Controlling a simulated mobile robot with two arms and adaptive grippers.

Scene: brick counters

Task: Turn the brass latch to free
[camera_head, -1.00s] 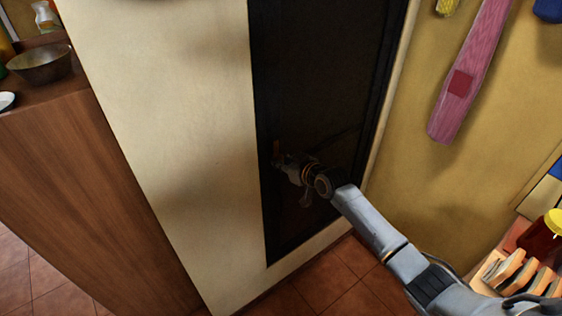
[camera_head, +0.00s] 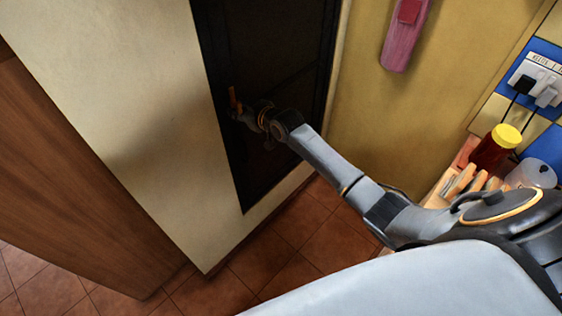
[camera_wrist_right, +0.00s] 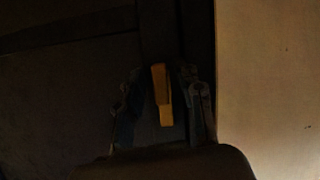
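The brass latch (camera_head: 232,97) is a small upright orange-brown piece on the left edge of the dark door (camera_head: 275,50). In the right wrist view the latch (camera_wrist_right: 162,95) is a yellow bar, nearly vertical, in the middle. My right gripper (camera_head: 243,112) is at the latch. In the wrist view its dark fingers (camera_wrist_right: 163,108) stand on either side of the bar, with a gap to each side, so it looks open. The picture there is dark, and any light contact is hard to tell. My left gripper is not in view.
A cream wall (camera_head: 120,90) borders the door on the left, and a yellow wall (camera_head: 375,120) on the right. A pink hanging item (camera_head: 404,40) is on the yellow wall. A yellow-lidded jar (camera_head: 495,150) stands at right. Tiled floor (camera_head: 290,235) lies below.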

